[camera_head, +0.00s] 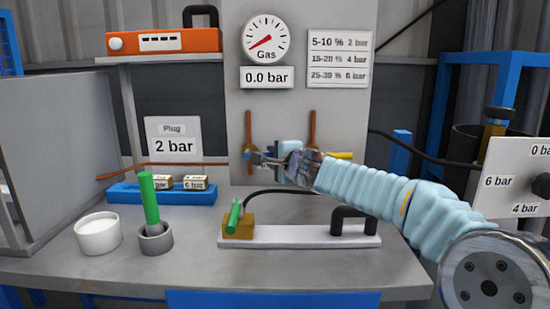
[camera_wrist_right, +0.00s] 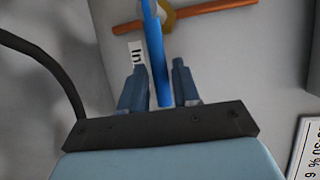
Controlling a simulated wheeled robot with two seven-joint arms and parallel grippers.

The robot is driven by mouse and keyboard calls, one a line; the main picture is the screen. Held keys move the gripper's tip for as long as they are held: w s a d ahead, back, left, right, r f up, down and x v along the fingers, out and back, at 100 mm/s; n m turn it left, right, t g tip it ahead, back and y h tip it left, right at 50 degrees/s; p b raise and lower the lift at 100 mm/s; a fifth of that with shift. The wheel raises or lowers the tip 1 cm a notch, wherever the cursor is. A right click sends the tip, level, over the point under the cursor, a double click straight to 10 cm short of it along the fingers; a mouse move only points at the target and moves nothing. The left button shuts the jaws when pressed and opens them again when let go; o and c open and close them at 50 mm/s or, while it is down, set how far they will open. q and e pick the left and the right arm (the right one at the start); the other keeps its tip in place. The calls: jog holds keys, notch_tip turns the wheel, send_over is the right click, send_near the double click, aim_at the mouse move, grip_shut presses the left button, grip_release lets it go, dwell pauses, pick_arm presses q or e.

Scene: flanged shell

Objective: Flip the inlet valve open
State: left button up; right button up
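The inlet valve has a blue lever (camera_wrist_right: 157,50) and a brass-coloured body (camera_wrist_right: 168,17) on a copper pipe (camera_wrist_right: 215,7). A label reading "In" (camera_wrist_right: 137,52) is beside it in the right wrist view. My right gripper (camera_wrist_right: 158,80) has its two fingers apart, with the blue lever running between them; I cannot tell whether either finger touches it. In the head view my right gripper (camera_head: 256,158) reaches the left copper pipe (camera_head: 248,127), and the valve is mostly hidden behind it. My left gripper is out of view.
The gas gauge (camera_head: 265,39) sits above a 0.0 bar display (camera_head: 266,77). A second copper pipe (camera_head: 312,128) has a yellow lever (camera_head: 341,155). Below are a white plate (camera_head: 290,237) with a brass block, a grey cup (camera_head: 155,240) with a green rod, and a white pot (camera_head: 98,236).

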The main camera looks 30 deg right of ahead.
grip_shut()
